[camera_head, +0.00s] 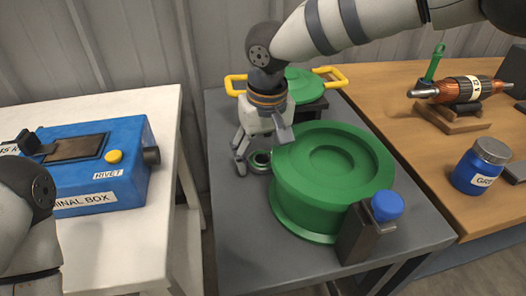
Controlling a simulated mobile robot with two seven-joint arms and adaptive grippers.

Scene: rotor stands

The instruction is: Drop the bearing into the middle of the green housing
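The green housing (297,190) is a large round drum with a stepped round recess in its top, on the grey table. My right gripper (262,157) points down just left of the housing, low over the table. Its fingers look spread. A small ring (262,158), which looks like the bearing, shows between the fingertips at table height. I cannot tell whether the fingers touch it.
A green cover with yellow handles (336,77) stands behind the housing. A dark block with a blue cap (387,205) stands at its front right. A blue terminal box (125,150) is on the white table. The wooden table holds a rotor (468,88) and a blue jar (480,168).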

